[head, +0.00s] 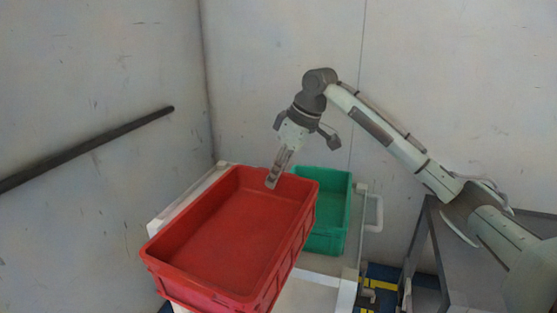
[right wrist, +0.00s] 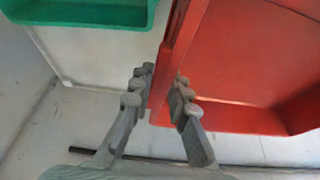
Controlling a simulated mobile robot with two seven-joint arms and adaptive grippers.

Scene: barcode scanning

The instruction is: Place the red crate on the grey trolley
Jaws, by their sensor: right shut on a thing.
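The red crate (head: 230,220) is empty and fills the lower middle of the head view; it also shows on the right in the right wrist view (right wrist: 245,60). My right gripper (head: 272,180) is shut on the crate's far rim, with one finger on each side of its wall in the right wrist view (right wrist: 160,88). The pale grey trolley (head: 318,264) is under and behind the crate, which hides much of its top. The crate's near end reaches past the trolley's left side in the picture. I cannot tell whether the crate touches the trolley. My left gripper is out of view.
A green crate (head: 328,213) stands on the trolley, just right of the red crate. The trolley's handle (head: 376,212) is at its right. A dark grey table (head: 428,240) is at the right. A black rail (head: 90,149) runs along the left wall.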

